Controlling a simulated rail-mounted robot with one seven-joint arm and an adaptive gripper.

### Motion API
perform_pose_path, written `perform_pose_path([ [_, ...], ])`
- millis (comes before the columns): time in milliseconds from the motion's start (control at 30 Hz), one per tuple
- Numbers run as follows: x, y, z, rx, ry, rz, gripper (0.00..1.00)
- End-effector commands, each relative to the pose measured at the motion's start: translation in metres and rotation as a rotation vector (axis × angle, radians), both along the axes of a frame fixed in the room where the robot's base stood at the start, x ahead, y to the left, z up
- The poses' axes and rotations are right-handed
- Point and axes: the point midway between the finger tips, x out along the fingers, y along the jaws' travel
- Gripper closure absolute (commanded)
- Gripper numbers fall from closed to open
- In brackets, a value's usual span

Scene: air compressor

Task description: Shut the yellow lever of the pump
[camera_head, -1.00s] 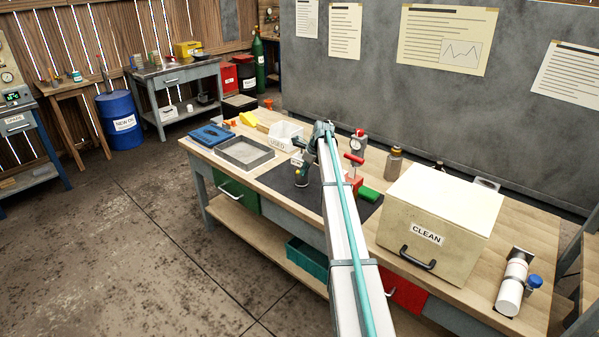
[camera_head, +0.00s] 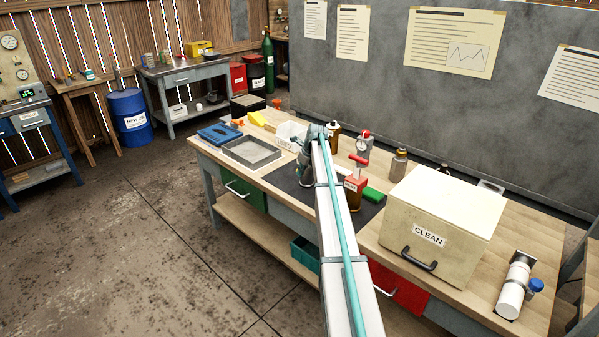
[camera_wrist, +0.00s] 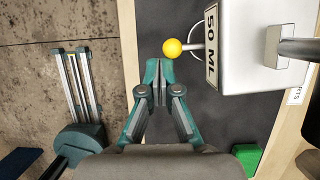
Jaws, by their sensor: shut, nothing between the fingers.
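In the wrist view, the lever's yellow ball knob (camera_wrist: 173,48) sits on a short metal rod on the left side of a pale block (camera_wrist: 245,25) labelled 50 ML, which I take as the pump. My gripper (camera_wrist: 158,64) is shut and empty. Its tips appear just below and left of the knob; contact cannot be told. In the head view, my gripper (camera_head: 305,180) hangs over the dark mat (camera_head: 287,179). The knob cannot be made out there, as my arm covers part of that area.
The CLEAN box (camera_head: 440,210) is farther right. A grey tray (camera_head: 252,153) and a white bin (camera_head: 290,133) lie left. Bottles stand behind.

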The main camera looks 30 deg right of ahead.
Motion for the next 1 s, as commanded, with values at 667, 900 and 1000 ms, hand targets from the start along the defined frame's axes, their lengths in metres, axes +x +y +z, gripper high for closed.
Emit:
perform_pose_path([
  [667, 0.029, 0.018, 0.000, 0.001, 0.000, 0.001, 1.00],
  [900, 0.032, 0.019, 0.000, 0.000, 0.000, 0.001, 1.00],
  [1000, 0.032, 0.019, 0.000, 0.000, 0.000, 0.001, 1.00],
])
